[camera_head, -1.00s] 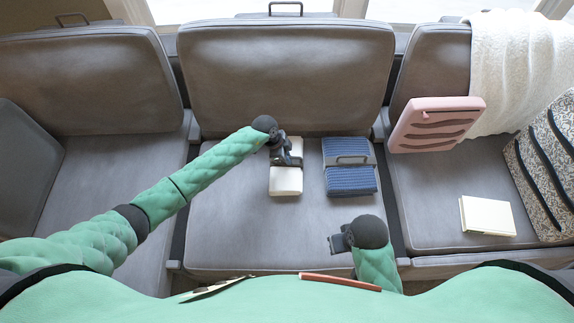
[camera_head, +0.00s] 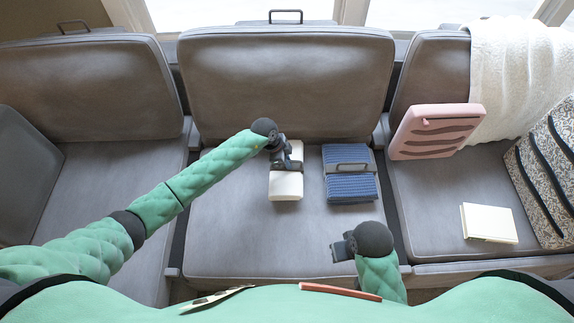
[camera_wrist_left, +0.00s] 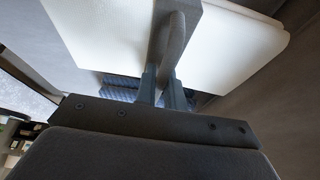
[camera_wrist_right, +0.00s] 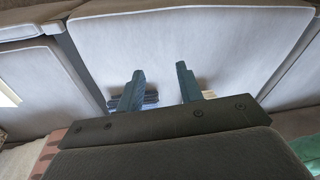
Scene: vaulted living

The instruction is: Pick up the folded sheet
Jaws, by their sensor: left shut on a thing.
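The white folded sheet (camera_head: 286,188) lies on the middle seat, with a dark grey band and handle across it. My left gripper (camera_head: 283,161) is over its middle, partly hiding the band. In the left wrist view the fingers (camera_wrist_left: 165,78) are shut on the grey handle (camera_wrist_left: 172,45) of the white sheet (camera_wrist_left: 105,38). I cannot tell whether the sheet is clear of the seat. A blue ribbed folded cloth (camera_head: 350,188) with its own grey band and handle lies just right of it. My right gripper (camera_head: 340,249) is open and empty; its spread fingers show in the right wrist view (camera_wrist_right: 160,85).
A pink slatted item (camera_head: 436,130) leans on the right seat, near a white throw (camera_head: 520,75). A cream book (camera_head: 488,223) and a speckled, dark-striped item (camera_head: 545,165) are also there. The left seat (camera_head: 110,190) is mostly clear, with a grey cushion (camera_head: 22,180) at its left.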

